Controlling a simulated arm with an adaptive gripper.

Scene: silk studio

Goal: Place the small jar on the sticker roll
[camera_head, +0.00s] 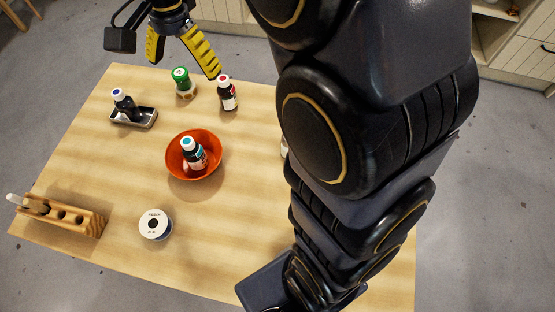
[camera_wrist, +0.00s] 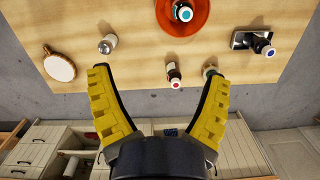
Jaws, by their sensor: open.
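The sticker roll (camera_head: 155,226), a white disc with a dark centre, lies flat at the front of the table. It is not seen in the wrist view. A small pale jar (camera_wrist: 107,44) stands in the wrist view near the left finger; my arm mostly hides that spot in the head view. A green-capped container (camera_head: 184,87) stands near the table's back edge; I cannot tell for sure which is the small jar. My gripper (camera_head: 184,67) is open and empty above the back edge, its fingers spread wide in the wrist view (camera_wrist: 162,76).
A red-capped bottle (camera_head: 228,97) stands by the green-capped container. An orange bowl (camera_head: 211,164) holds a teal-capped bottle. A dark tray (camera_head: 147,117) holds another bottle. A wooden rack (camera_head: 89,221) is front left. A round pale board (camera_wrist: 59,66) shows in the wrist view.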

